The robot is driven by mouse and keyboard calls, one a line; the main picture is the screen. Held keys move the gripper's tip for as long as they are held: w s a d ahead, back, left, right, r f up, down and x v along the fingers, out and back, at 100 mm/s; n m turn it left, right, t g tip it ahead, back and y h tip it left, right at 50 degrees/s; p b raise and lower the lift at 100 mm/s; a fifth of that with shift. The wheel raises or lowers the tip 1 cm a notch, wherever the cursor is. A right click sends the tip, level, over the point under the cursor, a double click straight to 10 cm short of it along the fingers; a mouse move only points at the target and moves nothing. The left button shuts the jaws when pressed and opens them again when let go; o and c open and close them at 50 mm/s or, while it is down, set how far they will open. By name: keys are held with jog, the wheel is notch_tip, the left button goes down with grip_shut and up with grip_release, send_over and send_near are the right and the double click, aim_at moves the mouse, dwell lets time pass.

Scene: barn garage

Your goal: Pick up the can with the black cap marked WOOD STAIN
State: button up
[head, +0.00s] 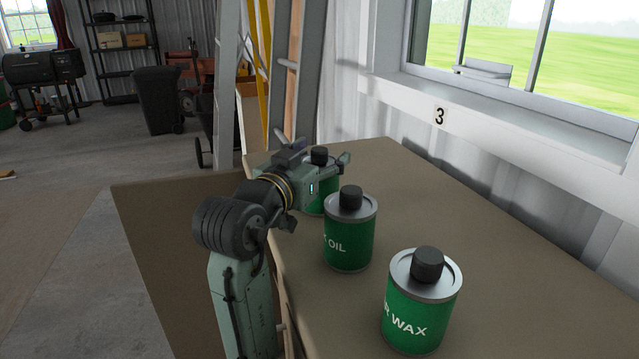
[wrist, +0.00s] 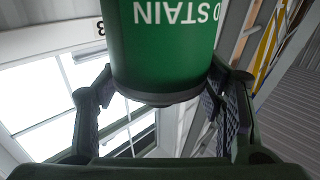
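The WOOD STAIN can (head: 324,192) is green with a black cap and stands behind my gripper on the brown table in the head view, partly hidden by it. In the wrist view, the can (wrist: 163,50) shows upside down, with "D STAIN" readable and its grey rim toward the lower side. My gripper (wrist: 160,90) has one finger at each side of the can, right at its edges. Whether the fingers press on it cannot be told. In the head view my gripper (head: 325,165) is at the can's upper part.
A green OIL can (head: 348,240) stands close in front of the WOOD STAIN can. A green WAX can (head: 418,310) stands nearer on the table (head: 450,215). A window wall with a "3" sign (head: 439,115) runs along the right. The table's right part is clear.

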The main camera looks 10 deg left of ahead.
jog(key=c, duration=1.3)
grip_shut()
jog(key=shift+r, duration=0.15)
